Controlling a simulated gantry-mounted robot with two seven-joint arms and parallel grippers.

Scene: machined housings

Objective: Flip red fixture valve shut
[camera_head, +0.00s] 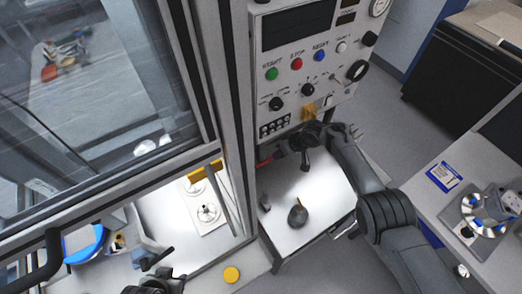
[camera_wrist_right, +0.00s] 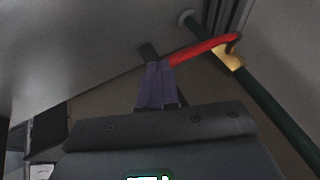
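The red valve handle (camera_wrist_right: 203,50) shows in the right wrist view as a long lever running from a brass valve body (camera_wrist_right: 231,57) on a dark green pipe. Its near end meets the fingertips of my right gripper (camera_wrist_right: 158,72), which partly hide it. I cannot tell whether the fingers grip the lever or only touch it. In the head view my right gripper (camera_head: 289,150) is below the control panel, and a bit of the red handle (camera_head: 265,162) shows left of it. My left gripper (camera_head: 155,262) is at the bottom edge, away from the valve, its fingers unclear.
The control panel (camera_head: 300,100) with knobs and buttons rises just above my right gripper. A white worktop (camera_head: 325,205) with a dark round part (camera_head: 298,214) lies below it. A glazed machine door (camera_head: 90,90) fills the left. A side bench (camera_head: 435,205) stands at right.

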